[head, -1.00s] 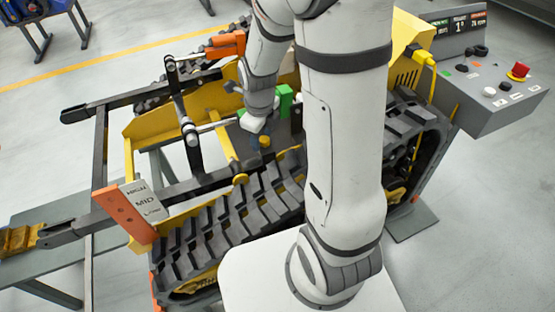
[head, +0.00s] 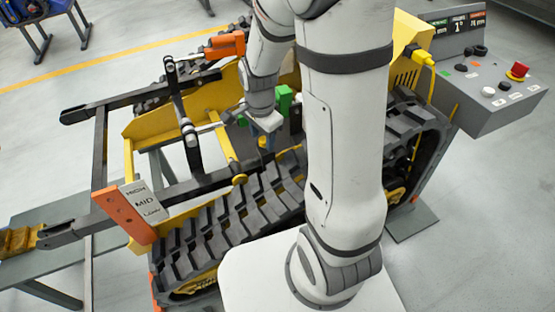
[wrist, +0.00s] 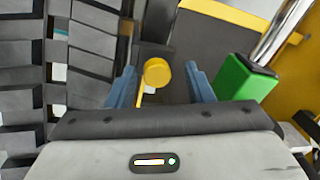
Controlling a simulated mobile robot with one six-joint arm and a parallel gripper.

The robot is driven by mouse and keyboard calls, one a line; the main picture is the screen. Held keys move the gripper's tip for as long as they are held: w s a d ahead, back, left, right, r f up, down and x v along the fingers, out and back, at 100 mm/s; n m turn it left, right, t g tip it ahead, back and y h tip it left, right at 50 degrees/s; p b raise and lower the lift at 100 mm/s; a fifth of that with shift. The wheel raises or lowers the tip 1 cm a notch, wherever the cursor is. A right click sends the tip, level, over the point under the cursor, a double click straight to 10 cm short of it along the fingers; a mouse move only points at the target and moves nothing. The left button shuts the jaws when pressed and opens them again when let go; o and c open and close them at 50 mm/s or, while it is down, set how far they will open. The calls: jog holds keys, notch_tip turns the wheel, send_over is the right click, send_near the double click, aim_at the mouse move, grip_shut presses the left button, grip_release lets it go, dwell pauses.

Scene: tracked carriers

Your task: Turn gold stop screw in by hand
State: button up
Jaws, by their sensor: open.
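The gold stop screw (wrist: 157,72) shows in the wrist view as a round gold head between my two blue fingers. My gripper (wrist: 162,88) is open, with one finger on each side of the screw head and a visible gap to both. In the head view, my gripper (head: 267,131) points down over the yellow carrier, and the gold screw (head: 266,143) shows partly between its fingers. Whether the fingertips reach down to the level of the head I cannot tell.
A green block (wrist: 245,78) stands close to the right finger. Black track pads (wrist: 92,55) lie to the left. In the head view, a black linkage (head: 180,105) stands left of my gripper and a control box (head: 495,95) is at the right.

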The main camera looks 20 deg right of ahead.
jog(key=n, duration=0.7)
jog(key=shift+w, duration=0.1)
jog(key=n, duration=0.8)
jog(key=shift+f, duration=0.1)
jog(key=shift+d, duration=0.1)
